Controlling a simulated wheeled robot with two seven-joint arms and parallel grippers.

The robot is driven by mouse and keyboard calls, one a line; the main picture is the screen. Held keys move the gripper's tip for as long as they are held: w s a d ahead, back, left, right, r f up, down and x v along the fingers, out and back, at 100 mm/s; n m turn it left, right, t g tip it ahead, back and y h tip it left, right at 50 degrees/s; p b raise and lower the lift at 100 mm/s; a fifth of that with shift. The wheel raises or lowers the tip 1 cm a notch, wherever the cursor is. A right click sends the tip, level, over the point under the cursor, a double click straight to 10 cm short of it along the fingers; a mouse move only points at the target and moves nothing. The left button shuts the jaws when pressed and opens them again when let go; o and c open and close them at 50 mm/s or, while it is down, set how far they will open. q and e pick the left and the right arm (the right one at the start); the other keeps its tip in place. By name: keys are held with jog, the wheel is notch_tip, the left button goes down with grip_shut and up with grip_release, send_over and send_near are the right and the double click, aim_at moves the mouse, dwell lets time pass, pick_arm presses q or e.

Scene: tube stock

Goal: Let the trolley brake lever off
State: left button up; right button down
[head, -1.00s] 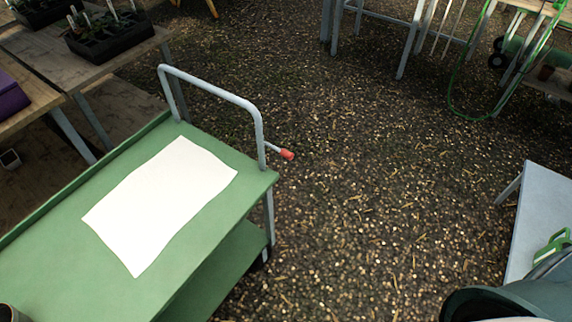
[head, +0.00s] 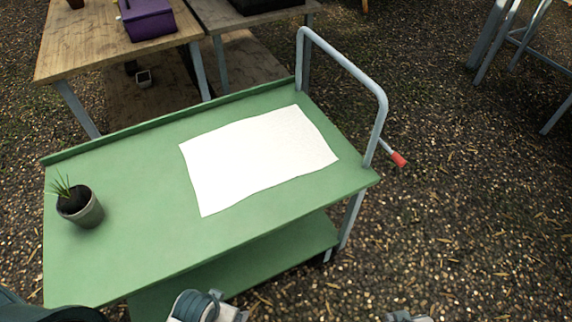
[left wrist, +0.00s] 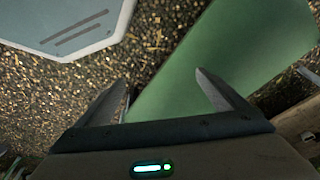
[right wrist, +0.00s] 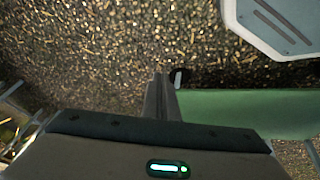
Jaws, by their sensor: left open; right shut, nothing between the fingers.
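The brake lever (head: 392,153) is a short grey rod with a red tip, sticking out to the right from the trolley's handle post in the head view. The trolley (head: 130,255) is green, with a grey tube handle (head: 345,63) at its right end. My right gripper (head: 408,316) just shows at the head view's bottom edge, apart from the lever. In the right wrist view its fingers (right wrist: 160,95) are together and empty, beside the trolley's green edge (right wrist: 245,112). My left gripper (left wrist: 158,90) is open and empty in its wrist view, with the trolley's green surface (left wrist: 220,50) beyond. Neither wrist view shows the lever.
A white sheet (head: 255,160) and a potted plant (head: 82,207) are on the trolley top. Wooden tables, one with a purple box (head: 147,18), stand behind it. Grey metal legs (head: 497,40) stand at the upper right. The gravel ground right of the lever is clear.

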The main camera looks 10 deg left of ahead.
jog(key=w+d+r+n+t+b, duration=0.1)
jog(key=w+d+r+n+t, duration=0.1)
jog(key=w+r+n+t, duration=0.5)
jog(key=w+d+r+n+t+b, duration=0.1)
jog(key=w+d+r+n+t, duration=0.15)
jog(key=w+r, duration=0.45)
pick_arm(q)
jog(key=s+f, duration=0.1)
jog(key=f, duration=0.9)
jog(key=s+f, duration=0.2)
jog(key=f, duration=0.9)
jog(key=shift+s+a, duration=0.25)
pick_arm(e)
jog(key=w+a+r+n+t+y, duration=0.1)
jog(key=w+a+r+n+y, duration=0.1)
jog(key=n+y, duration=0.3)
jog(key=w+a+r+n+t+y, duration=0.1)
jog(key=w+a+n+y, duration=0.3)
jog(key=n, duration=1)
jog(key=shift+w+a+r+t+y, duration=0.35)
jog(key=shift+w+t+y, duration=0.1)
jog(key=shift+t, duration=0.2)
jog(key=shift+w, duration=0.1)
